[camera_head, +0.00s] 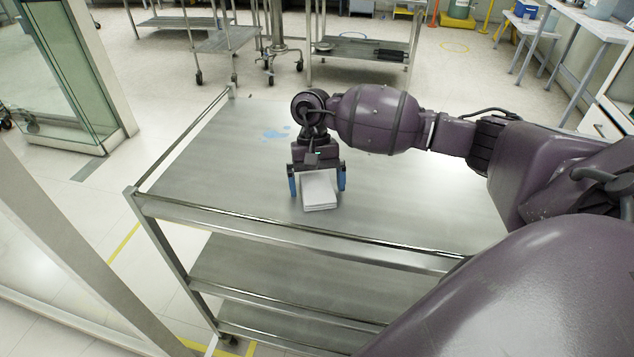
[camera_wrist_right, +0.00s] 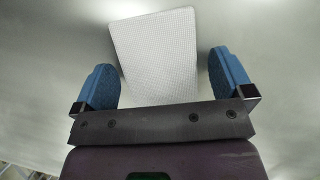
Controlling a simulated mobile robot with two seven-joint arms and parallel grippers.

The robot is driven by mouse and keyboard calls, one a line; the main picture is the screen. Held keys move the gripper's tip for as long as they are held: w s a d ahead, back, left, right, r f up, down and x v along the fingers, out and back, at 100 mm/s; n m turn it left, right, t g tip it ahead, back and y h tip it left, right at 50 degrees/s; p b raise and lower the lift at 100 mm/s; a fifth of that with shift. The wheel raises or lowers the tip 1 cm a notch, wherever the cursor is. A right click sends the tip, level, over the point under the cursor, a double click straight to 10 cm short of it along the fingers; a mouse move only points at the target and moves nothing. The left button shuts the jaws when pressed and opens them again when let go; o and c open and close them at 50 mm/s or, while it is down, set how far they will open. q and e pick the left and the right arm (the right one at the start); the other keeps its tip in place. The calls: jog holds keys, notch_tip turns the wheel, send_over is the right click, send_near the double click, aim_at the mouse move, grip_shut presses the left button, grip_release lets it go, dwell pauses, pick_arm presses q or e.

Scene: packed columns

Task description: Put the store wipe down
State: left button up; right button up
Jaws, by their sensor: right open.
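The store wipe (camera_head: 319,190) is a white, flat, folded stack on the top of the metal cart (camera_head: 400,205), near its front edge. My right gripper (camera_head: 318,190) is over it, with one blue finger on each side. In the right wrist view the wipe (camera_wrist_right: 156,55) lies between and beyond the open blue fingers (camera_wrist_right: 165,80), with a gap on both sides. The wipe appears to rest on the cart top. Part of its near end is hidden by the gripper body in the wrist view. My left gripper is not in view.
The cart has lower shelves (camera_head: 270,280) below its top. A small blue patch (camera_head: 276,134) lies on the cart top behind the gripper. The rest of the top is clear. A glass-sided cabinet (camera_head: 75,75) stands at left, and more metal carts (camera_head: 360,52) stand behind.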

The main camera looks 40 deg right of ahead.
jog(key=v, duration=1.2)
jog(key=shift+r+b, duration=0.15)
jog(key=shift+b, duration=0.25)
